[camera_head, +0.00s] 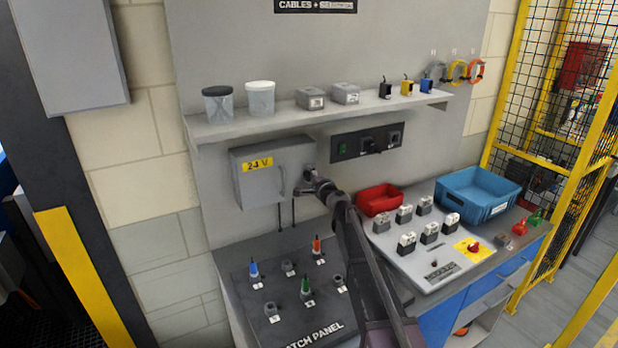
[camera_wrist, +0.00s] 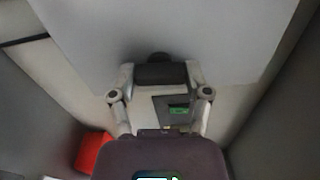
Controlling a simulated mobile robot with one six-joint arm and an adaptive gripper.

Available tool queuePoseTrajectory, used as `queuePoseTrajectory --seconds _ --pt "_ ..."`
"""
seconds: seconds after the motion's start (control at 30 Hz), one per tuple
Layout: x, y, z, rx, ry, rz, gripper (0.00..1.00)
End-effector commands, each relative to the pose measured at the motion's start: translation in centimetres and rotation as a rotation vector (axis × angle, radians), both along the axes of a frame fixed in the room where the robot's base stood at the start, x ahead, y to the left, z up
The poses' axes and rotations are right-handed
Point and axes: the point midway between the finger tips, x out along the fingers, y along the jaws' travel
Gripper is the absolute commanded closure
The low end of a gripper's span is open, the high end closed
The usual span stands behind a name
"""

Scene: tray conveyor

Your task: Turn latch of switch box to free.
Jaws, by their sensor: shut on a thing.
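The switch box (camera_head: 262,178) is a grey wall box with a yellow "24 V" label, in the middle of the head view. Its grey face also fills the top of the wrist view (camera_wrist: 90,30). My gripper (camera_head: 308,184) is at the box's right edge. In the wrist view, my gripper (camera_wrist: 160,75) is shut on a dark latch (camera_wrist: 158,58), with one finger on each side of it. The fingers and my arm hide much of the latch, and its exact turn angle cannot be told.
A black switch panel (camera_head: 367,142) is just right of the box. A shelf (camera_head: 290,125) with jars and small parts runs above. Below are a patch panel (camera_head: 235,285) with plugs, a red bin (camera_head: 379,199) and a blue crate (camera_head: 478,191).

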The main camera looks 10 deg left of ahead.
Motion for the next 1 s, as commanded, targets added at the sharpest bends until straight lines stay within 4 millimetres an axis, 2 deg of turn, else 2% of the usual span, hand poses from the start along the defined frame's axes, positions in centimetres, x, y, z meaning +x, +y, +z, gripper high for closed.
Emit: queuePoseTrajectory --seconds 0.3,0.67,0.7,0.8,1.0 --pt "0.13 0.12 0.04 -0.074 -0.050 0.001 0.85" --pt "0.13 0.13 0.04 -0.079 -0.053 0.001 0.85" --pt "0.13 0.13 0.04 -0.079 -0.053 0.001 0.34" --pt "0.11 0.13 0.03 -0.079 -0.053 0.001 0.05" --pt "0.05 0.09 0.02 -0.078 -0.053 0.001 0.03"
